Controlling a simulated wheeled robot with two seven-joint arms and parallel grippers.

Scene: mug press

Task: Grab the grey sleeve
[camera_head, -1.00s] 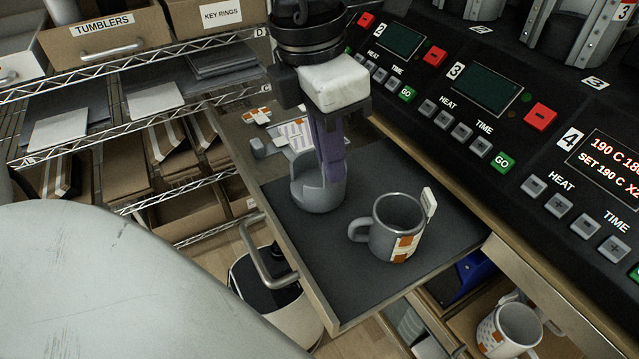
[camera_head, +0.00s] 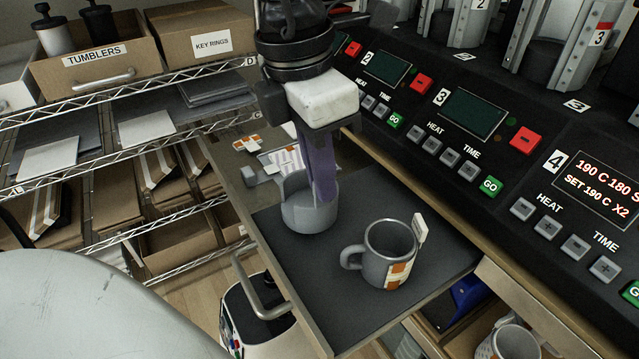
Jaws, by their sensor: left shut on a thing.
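The grey sleeve (camera_head: 308,212) is a short, open-sided cup shape standing on the dark mat of the pulled-out drawer board (camera_head: 340,268). My left gripper (camera_head: 320,190) comes down from above with its purple fingers at the sleeve's rim, shut on its wall. The finger tips are partly hidden inside and behind the sleeve. A grey mug (camera_head: 384,262) with an orange and white patterned wrap and a white tag stands to the right of the sleeve, apart from it. My right gripper is not in view.
A press panel (camera_head: 470,140) with buttons and displays runs along the right. Printed sheets (camera_head: 285,160) lie on the board behind the sleeve. A wire shelf (camera_head: 130,95) with boxes stands at left. Another mug (camera_head: 512,343) sits low at the bottom right. The mat's front is clear.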

